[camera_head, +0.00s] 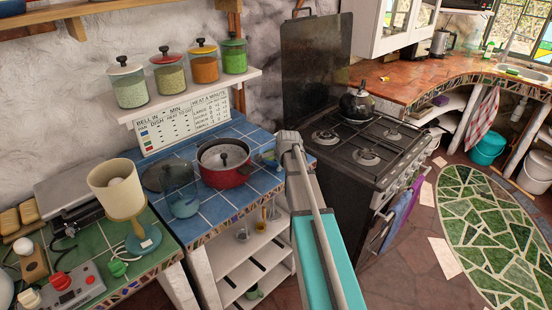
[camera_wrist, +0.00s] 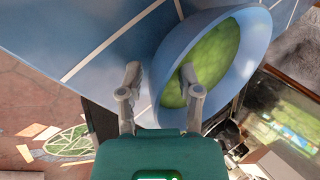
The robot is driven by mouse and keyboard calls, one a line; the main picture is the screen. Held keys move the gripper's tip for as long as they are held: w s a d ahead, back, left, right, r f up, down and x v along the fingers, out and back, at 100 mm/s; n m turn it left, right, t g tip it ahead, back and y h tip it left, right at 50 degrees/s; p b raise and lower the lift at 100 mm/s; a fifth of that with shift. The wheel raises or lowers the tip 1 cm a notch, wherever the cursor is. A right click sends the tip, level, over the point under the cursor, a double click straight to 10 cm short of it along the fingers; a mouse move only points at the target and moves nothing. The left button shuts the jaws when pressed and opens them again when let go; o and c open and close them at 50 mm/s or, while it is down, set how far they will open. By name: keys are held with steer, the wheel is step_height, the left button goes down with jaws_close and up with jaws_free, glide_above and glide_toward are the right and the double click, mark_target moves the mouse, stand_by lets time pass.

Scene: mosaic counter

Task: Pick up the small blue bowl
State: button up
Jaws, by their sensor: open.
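The small blue bowl (camera_wrist: 215,62) has a green inside and sits on blue tiles in the wrist view. My gripper (camera_wrist: 160,76) is open, with its two fingers apart. The bowl's near left wall lies between them in the picture: the right finger overlaps the green inside, the left finger is outside over the tiles. I cannot tell whether either finger touches the bowl. In the head view a bit of the blue bowl (camera_head: 266,158) shows beside my arm at the right part of the blue-tiled counter (camera_head: 210,217). My arm hides the rest.
A black stove (camera_head: 372,140) with a kettle (camera_head: 357,104) stands to the right. A shelf with lidded jars (camera_head: 205,88) hangs above the counter.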

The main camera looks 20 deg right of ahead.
jaws_close()
steer(key=shift+r, duration=0.2)
stand_by(0.5)
step_height(320, 180, up, 2)
steer(key=p, duration=0.2)
steer(key=shift+r+p, duration=0.1)
steer(key=shift+p, duration=0.2)
steer(key=s+d+r+p, duration=0.2)
steer(key=s+r+p, duration=0.3)
steer(key=s, duration=0.1)
steer(key=s+d+r+p, duration=0.2)
steer(key=s+r+p, duration=0.3)
steer(key=s, duration=0.2)
steer(key=shift+s+d+r, duration=0.15)
steer(key=shift+d+r, duration=0.05)
steer(key=shift+d, duration=0.05)
stand_by(0.6)
